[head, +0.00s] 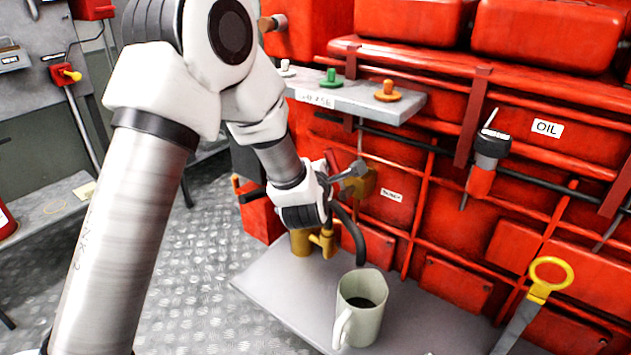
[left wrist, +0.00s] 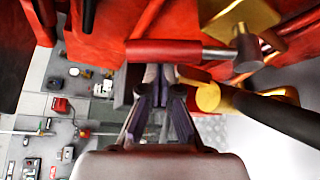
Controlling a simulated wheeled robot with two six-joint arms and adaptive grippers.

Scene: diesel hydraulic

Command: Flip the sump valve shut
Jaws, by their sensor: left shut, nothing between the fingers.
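The sump valve has a brass body (head: 365,184) on the front of the red engine, beside a small white label. Its red lever handle (head: 331,159) shows just behind my left gripper. In the left wrist view the red handle (left wrist: 163,51) lies crosswise on a metal stem, with the brass body (left wrist: 243,18) above right. My left gripper (head: 354,171) is shut and empty at the valve, and its fingers (left wrist: 160,78) point just below the red handle. I cannot tell whether they touch it. The gripper and wrist hide part of the valve. My right gripper is not in view.
A black hose (head: 350,235) hangs below the valve above a grey bench (head: 290,300). A pale mug (head: 360,308) with dark liquid and a brass fitting (head: 302,242) stand there. A ledge (head: 350,97) with coloured knobs is above. A yellow-ringed tool (head: 540,290) is at right.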

